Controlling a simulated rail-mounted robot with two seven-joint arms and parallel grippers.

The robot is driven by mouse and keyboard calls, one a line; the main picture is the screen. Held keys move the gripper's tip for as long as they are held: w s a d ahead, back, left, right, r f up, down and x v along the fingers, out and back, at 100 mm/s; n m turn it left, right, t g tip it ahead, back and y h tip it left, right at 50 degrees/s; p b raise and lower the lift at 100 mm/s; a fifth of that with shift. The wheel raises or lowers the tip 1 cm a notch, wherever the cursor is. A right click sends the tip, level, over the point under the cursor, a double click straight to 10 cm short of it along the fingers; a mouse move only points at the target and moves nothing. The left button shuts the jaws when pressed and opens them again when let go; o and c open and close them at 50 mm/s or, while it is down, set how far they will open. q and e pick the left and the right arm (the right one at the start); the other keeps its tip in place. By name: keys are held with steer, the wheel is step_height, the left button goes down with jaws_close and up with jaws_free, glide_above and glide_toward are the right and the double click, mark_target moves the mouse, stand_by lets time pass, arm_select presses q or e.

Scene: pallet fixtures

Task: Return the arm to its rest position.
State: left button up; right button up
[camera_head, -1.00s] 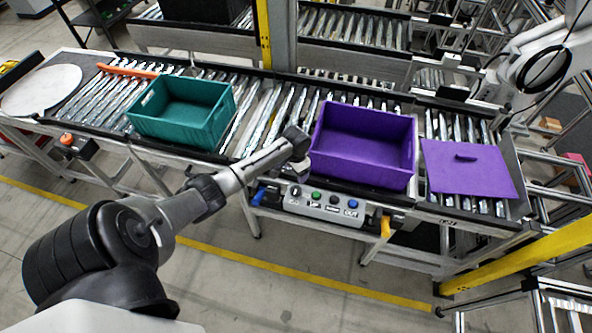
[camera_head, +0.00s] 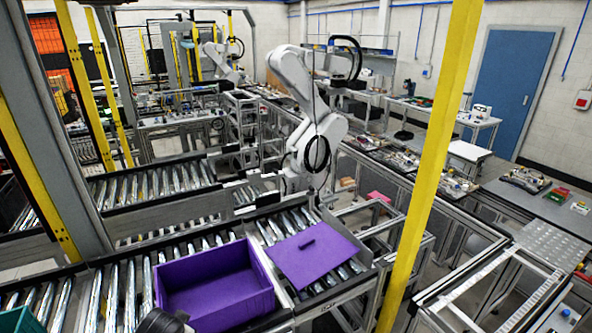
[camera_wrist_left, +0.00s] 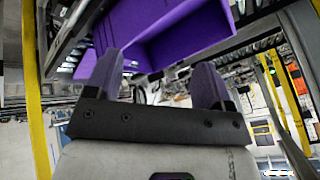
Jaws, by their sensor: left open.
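My left gripper (camera_wrist_left: 160,88) shows in the left wrist view with its two fingers spread apart and nothing held between them. In the head view only a dark piece of my left arm (camera_head: 163,322) shows at the bottom edge, in front of the purple crate (camera_head: 215,270). The gripper's fingers are out of that view. The crate is open-topped and looks empty from the head. In the left wrist view the purple crate (camera_wrist_left: 170,45) fills the top, beyond the fingers, with no clear contact. My right gripper is in neither view.
A flat purple panel (camera_head: 320,268) with a small handle lies on the rollers right of the crate. A teal crate (camera_head: 17,321) is cut off at bottom left. A yellow post (camera_head: 432,165) stands at right. A white robot arm (camera_head: 310,120) stands behind the conveyor.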

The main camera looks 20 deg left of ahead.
arm_select(q)
steer(key=s+d+r+m+t+h+p, duration=0.1)
steer(key=s+d+r, duration=0.1)
steer(key=s+d, duration=0.55)
steer(key=s+d+r+t+h+p, duration=0.1)
steer(key=s+d+r, duration=0.1)
steer(key=s+d, duration=0.6)
steer(key=s+d+f+g, duration=0.1)
steer(key=s+d+f, duration=0.1)
steer(key=s, duration=0.4)
steer(key=s+d+f+g+h+p, duration=0.1)
steer(key=s+d+f+g, duration=0.1)
steer(key=s+f, duration=0.3)
steer(key=shift+s+d+g+h, duration=0.3)
steer(key=shift+s+d, duration=0.45)
steer(key=shift+s, duration=0.25)
